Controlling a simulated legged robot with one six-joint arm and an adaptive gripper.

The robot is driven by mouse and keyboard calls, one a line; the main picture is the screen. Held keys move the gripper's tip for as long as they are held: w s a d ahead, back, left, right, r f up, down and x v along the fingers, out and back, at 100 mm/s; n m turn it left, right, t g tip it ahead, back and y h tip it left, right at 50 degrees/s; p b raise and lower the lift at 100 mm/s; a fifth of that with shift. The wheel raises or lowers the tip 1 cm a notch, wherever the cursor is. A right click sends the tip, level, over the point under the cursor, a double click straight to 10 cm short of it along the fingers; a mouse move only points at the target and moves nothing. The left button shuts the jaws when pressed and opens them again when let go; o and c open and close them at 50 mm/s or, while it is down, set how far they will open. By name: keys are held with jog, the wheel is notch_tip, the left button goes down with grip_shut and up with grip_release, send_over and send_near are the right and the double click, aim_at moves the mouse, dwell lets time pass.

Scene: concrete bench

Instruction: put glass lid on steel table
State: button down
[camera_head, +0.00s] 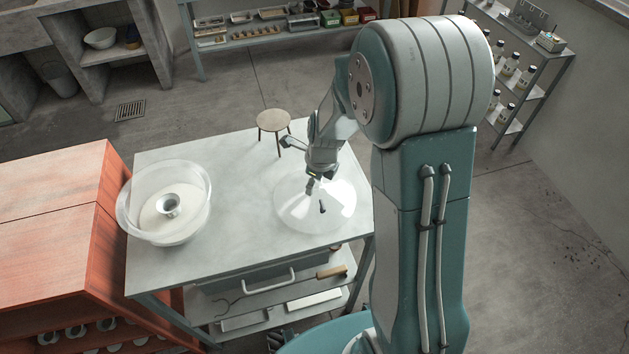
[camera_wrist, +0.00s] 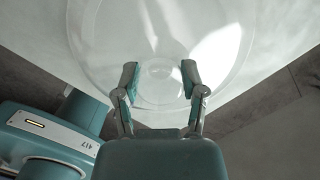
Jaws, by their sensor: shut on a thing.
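The glass lid (camera_head: 292,212) is a clear round disc over the right part of the steel table (camera_head: 238,182), near its right edge. My gripper (camera_head: 312,192) is above the middle of the lid. In the wrist view the lid (camera_wrist: 112,42) fills the upper middle, and the two fingers of my gripper (camera_wrist: 160,82) stand either side of its centre, shut on the lid's knob. The knob itself is hard to make out through the clear glass. I cannot tell whether the lid's rim touches the table top.
A clear round bowl (camera_head: 135,190) holding a pale disc and a small metal cup (camera_head: 170,205) stands at the table's left end. An orange cabinet (camera_head: 60,210) adjoins the left side. A stool (camera_head: 273,122) stands behind the table. The table's middle is clear.

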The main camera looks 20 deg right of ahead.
jog(key=shift+a, duration=0.1)
jog(key=shift+c, duration=0.8)
grip_release()
notch_tip(320, 180, up, 11)
jog(key=s+d, duration=0.1)
jog(key=s+r+n+t, duration=0.1)
jog(key=s+r+n, duration=0.3)
jog(key=n, duration=0.5)
jog(key=s+r+n+t, duration=0.2)
jog(key=s+r+n, duration=0.2)
jog(key=s+n, duration=0.5)
jog(key=s+r+n+t+h, duration=0.1)
jog(key=s+r+n, duration=0.3)
jog(key=n, duration=0.5)
jog(key=shift+s+a+r, duration=0.35)
jog(key=shift+s+a, duration=0.1)
jog(key=shift+s, duration=0.8)
